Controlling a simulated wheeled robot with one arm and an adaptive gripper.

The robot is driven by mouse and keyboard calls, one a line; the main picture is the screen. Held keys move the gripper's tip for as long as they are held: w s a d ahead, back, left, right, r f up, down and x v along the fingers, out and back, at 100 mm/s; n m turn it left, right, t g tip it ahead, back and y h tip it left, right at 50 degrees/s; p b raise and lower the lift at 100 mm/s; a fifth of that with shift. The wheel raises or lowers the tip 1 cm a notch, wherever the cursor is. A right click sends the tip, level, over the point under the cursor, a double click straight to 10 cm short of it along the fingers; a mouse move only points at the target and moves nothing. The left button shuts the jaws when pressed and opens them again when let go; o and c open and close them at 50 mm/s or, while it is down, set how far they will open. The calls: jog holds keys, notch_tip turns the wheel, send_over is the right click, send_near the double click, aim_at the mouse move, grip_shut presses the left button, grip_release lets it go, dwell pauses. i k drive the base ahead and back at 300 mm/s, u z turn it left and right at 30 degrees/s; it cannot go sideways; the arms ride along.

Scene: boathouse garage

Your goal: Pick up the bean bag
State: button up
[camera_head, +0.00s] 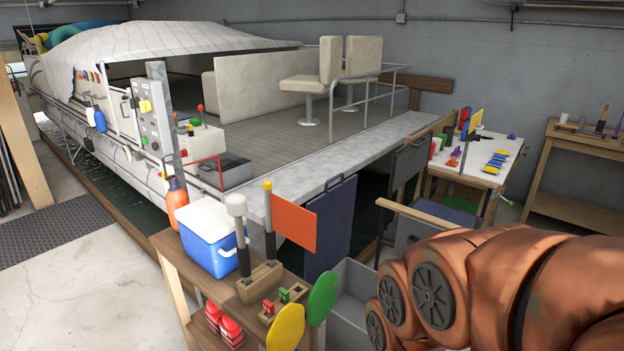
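I cannot make out a bean bag for certain in this view. Small colored items lie on the white-topped table (477,182) at the right, among them a red item (452,162) and blue and yellow pieces (495,160), too small to identify. Red and white objects (230,330) sit on the lower shelf of the wooden bench at the front, partly hidden. My copper-colored arm fills the lower right. My gripper is outside the picture.
The wooden bench (180,262) holds a blue cooler (212,240), an orange flag (293,222) and green and yellow paddles. A pontoon boat (290,140) sits in water behind it. Another wooden bench (570,140) stands far right. Concrete floor (90,285) is clear at left.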

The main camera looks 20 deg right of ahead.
aim_at(494, 162)
jog(key=z, duration=1.95)
jog(key=i, duration=0.9)
jog(key=z, duration=0.7)
jog(key=i, duration=1.95)
jog(key=u, duration=0.3)
jog(key=i, duration=1.35)
jog(key=u, duration=2.05)
jog(key=i, duration=1.1)
jog(key=u, duration=0.5)
